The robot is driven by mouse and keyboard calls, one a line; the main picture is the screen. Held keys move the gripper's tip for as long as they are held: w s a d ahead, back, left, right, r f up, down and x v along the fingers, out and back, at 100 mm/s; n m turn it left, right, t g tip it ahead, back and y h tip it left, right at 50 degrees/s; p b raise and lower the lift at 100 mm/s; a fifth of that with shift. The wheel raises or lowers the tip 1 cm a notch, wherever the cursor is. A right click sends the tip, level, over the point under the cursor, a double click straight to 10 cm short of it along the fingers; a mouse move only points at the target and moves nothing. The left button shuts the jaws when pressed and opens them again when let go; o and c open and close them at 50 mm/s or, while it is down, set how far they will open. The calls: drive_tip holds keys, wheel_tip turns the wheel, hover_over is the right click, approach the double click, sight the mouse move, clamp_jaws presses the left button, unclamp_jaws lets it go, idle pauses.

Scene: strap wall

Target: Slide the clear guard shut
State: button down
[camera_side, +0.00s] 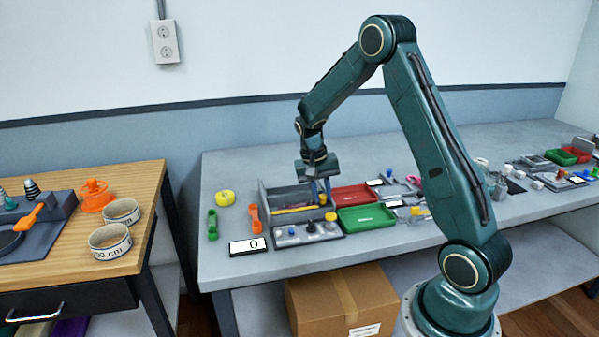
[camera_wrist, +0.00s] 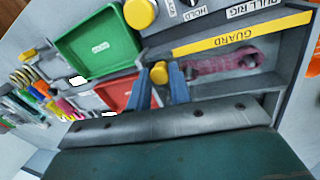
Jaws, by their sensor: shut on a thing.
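The clear guard shows mainly by its yellow strip lettered GUARD (camera_wrist: 240,35), which crosses the grey rig (camera_wrist: 292,60); the pane itself is hard to make out. In the side view the yellow strip (camera_side: 292,210) lies low across the front of the grey rig (camera_side: 268,205). A small yellow knob (camera_wrist: 159,71) sits by the strip's end. My gripper (camera_wrist: 161,88) has its blue fingers on either side of this knob, shut on it. In the side view my gripper (camera_side: 322,192) reaches down at the rig's right end. A pink strap (camera_wrist: 222,63) lies inside the rig.
A green tray (camera_side: 368,217) and a red tray (camera_side: 352,196) stand close to the right of the rig. A panel with knobs (camera_side: 308,231) sits in front. A larger yellow knob (camera_wrist: 140,13) is near the green tray. An orange strap piece (camera_side: 254,219) lies to the left.

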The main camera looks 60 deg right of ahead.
drive_tip(key=c, duration=1.3)
unclamp_jaws()
drive_tip(key=shift+s+a, duration=0.15)
drive_tip(key=shift+o, duration=0.2)
drive_tip(key=shift+r, duration=0.1)
wheel_tip(320, 180, up, 13)
drive_tip(key=w+a, duration=0.1)
drive_tip(key=w, duration=0.1)
drive_tip(key=shift+w+a+r, duration=0.2)
drive_tip(key=shift+a, duration=0.15)
drive_tip(key=s+a+r+n+t, duration=0.45)
drive_tip(key=s+a+r, duration=0.5)
drive_tip(key=a, duration=0.25)
drive_tip(key=s+a+f+n+t+y, duration=0.1)
drive_tip(key=s+a+n, duration=0.5)
drive_tip(key=s, duration=0.6)
drive_tip(key=shift+s+a+f+t, duration=0.15)
drive_tip(key=shift+a+f+t, duration=0.6)
drive_tip(key=shift+a+t, duration=0.35)
